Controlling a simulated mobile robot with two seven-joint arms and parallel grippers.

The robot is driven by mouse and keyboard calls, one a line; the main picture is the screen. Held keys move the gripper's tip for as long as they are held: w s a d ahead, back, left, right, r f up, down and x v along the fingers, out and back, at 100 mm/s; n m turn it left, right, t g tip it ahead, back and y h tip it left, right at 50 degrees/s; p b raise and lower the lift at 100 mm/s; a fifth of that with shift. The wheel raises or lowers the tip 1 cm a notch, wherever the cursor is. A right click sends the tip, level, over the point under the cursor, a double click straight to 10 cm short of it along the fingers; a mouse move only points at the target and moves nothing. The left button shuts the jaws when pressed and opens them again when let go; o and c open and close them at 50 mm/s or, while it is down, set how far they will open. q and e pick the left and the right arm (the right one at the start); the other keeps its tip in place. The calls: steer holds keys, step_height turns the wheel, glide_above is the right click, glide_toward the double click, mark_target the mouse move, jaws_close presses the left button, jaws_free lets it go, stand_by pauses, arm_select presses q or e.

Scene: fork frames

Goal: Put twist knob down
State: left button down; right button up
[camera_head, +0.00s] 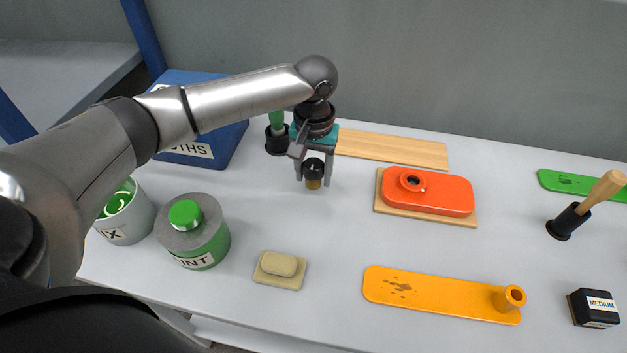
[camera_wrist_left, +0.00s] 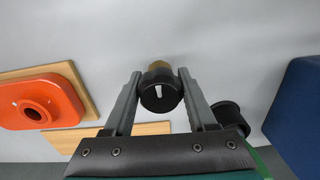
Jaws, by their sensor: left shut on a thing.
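The twist knob (camera_head: 314,170) is a small black knob with a white pointer mark and a brass-coloured lower part. My left gripper (camera_head: 314,180) is shut on it, one finger on each side, over the white table (camera_head: 330,225). In the left wrist view the knob (camera_wrist_left: 161,93) sits between the fingertips of my left gripper (camera_wrist_left: 160,85), its white mark facing the camera. I cannot tell whether the brass end touches the table. My right gripper does not show.
An orange plate with a round collar (camera_head: 430,190) lies on a wooden board right of the gripper. A black holder (camera_head: 276,143) and a blue box (camera_head: 215,145) stand left. A soap-like block (camera_head: 279,265) and yellow plate (camera_head: 430,291) lie in front. Table around the knob is clear.

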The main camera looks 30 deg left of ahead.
mark_target(314, 164)
arm_select(q)
step_height(314, 164, down, 2)
stand_by(0.4)
steer(key=c, duration=0.6)
jaws_free()
steer(key=shift+f, duration=0.1)
steer(key=shift+c, duration=0.2)
steer(key=o, duration=0.4)
steer(key=shift+o, duration=0.2)
steer(key=shift+r, duration=0.2)
step_height(314, 164, up, 12)
steer(key=p, duration=0.3)
steer(key=shift+d, duration=0.1)
